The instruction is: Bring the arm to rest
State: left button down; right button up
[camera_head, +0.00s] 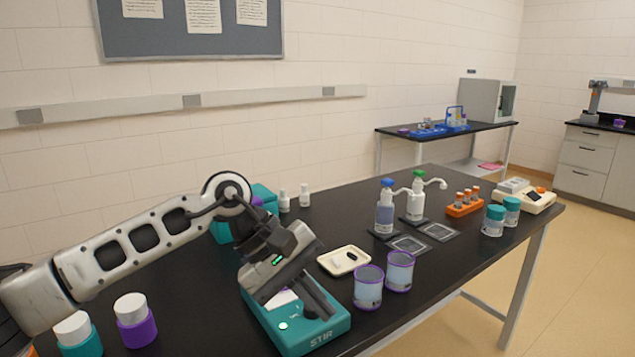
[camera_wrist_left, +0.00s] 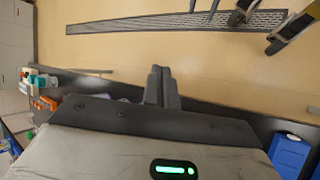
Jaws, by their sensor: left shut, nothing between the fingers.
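My left arm comes in from the left in the head view. Its gripper (camera_head: 322,304) hangs over the teal stirrer (camera_head: 338,326) marked STIR, at the front of the black table. In the left wrist view the two dark fingers of this gripper (camera_wrist_left: 161,72) stand side by side, closed together with nothing between them. The gripper hides part of the stirrer's top. I cannot tell whether the fingertips touch it. My right gripper does not show in the head view.
Two purple-rimmed cups (camera_head: 399,270) and a cream tray (camera_head: 343,260) stand right of the stirrer. Two lidded jars (camera_head: 135,322) stand left of it. Pump bottles (camera_head: 384,214), an orange rack (camera_head: 464,208) and teal-lidded jars (camera_head: 493,221) are farther right. A teal box (camera_head: 222,232) lies behind my arm.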

pick_arm(q)
jog(key=s+d+n+t+h, duration=0.1)
jog(key=s+d+n+h, duration=0.6)
jog(key=n+h, duration=0.65)
jog(key=w+a+f+n+t+y, duration=0.2)
jog(key=a+f+n+t+y, duration=0.3)
jog(key=n, duration=0.6)
jog(key=w+a+f+n+t+y, duration=0.1)
jog(key=f+n+t, duration=0.1)
jog(key=n+t, duration=0.65)
jog(key=w+a+f+n+t+y, duration=0.2)
jog(key=a+f+n+t+y, duration=0.15)
jog(key=n, duration=0.95)
jog(key=s+a+f+n+g+y, duration=0.2)
jog(key=s+a+f+n+y, duration=0.1)
jog(key=s+a+f+n, duration=0.1)
jog(key=s+a+f+n+g+y, duration=0.2)
jog(key=s+a+f+n+y, duration=0.1)
jog(key=s+f+n, duration=0.4)
jog(key=s+a+f+n+g+y, duration=0.2)
jog(key=s+a+f+n, duration=0.3)
jog(key=f+n, duration=0.3)
notch_tip(320, 180, down, 3)
jog(key=shift+s+a+r+y, duration=0.15)
jog(key=shift+a+y, duration=0.4)
jog(key=shift+y, duration=0.05)
